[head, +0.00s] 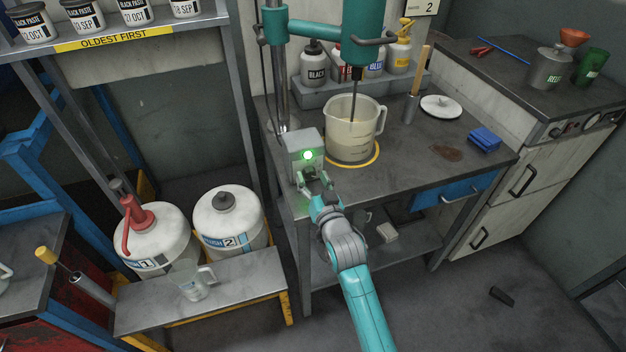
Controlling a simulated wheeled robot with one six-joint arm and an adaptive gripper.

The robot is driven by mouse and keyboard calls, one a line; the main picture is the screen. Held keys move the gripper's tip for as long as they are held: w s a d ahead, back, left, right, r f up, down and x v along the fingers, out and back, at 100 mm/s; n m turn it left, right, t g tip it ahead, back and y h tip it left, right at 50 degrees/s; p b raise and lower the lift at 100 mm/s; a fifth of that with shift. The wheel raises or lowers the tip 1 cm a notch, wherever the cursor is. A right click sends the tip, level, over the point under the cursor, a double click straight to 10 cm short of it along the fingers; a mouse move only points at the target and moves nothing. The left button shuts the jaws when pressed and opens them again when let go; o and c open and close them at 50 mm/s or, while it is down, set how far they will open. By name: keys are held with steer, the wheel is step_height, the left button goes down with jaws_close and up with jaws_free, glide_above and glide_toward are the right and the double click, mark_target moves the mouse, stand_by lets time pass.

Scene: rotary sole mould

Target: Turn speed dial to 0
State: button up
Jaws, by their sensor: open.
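A grey control box (301,144) stands at the front left corner of the dark bench, with a lit green light (307,155) on its face. My gripper (314,178) is right at the front of this box, below the green light. It is open. The speed dial is not clearly visible; my gripper covers the lower part of the box front. Whether the fingers touch anything there cannot be told. A teal mixer (365,30) stands behind the box, its shaft reaching down into a clear jug (354,130) of pale liquid.
The jug stands inside a yellow ring (374,161) on the bench. Two white drums (230,218) stand on the left behind a low metal shelf (245,280).

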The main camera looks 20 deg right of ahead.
steer(key=c, duration=1.2)
steer(key=shift+o, duration=0.2)
steer(key=shift+n, duration=0.3)
steer(key=n, duration=0.5)
steer(key=shift+n, duration=0.3)
steer(key=n, duration=1.1)
steer(key=shift+n, duration=0.4)
steer(key=n, duration=0.5)
steer(key=shift+a+n, duration=0.1)
steer(key=shift+n, duration=0.3)
